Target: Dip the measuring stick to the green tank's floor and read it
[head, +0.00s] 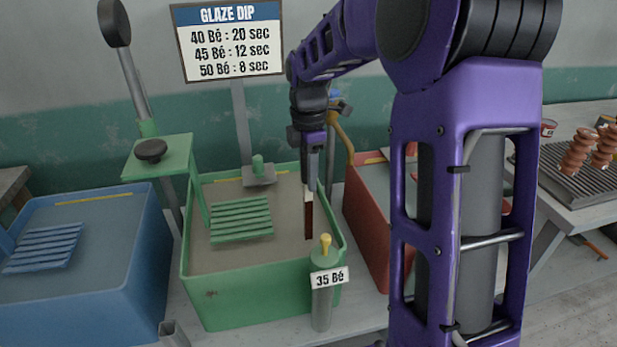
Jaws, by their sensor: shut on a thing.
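The green tank (250,300) stands in the middle, filled with a grey-brown liquid, with a green slatted rack inside at its left. My gripper (310,186) points down over the tank's right part. It is shut on the measuring stick (308,218), which hangs upright, pale at the top and dark red-brown below. The stick's lower end shows against the liquid. I cannot tell whether it touches the surface, and no marks on it can be read.
A green cylinder (322,300) labelled "35 Bé" stands at the tank's front right. A blue tank (100,300) is left, a red tank (367,235) right, partly behind my arm. A "GLAZE DIP" sign (228,42) stands behind. A table with brown coils (577,152) is far right.

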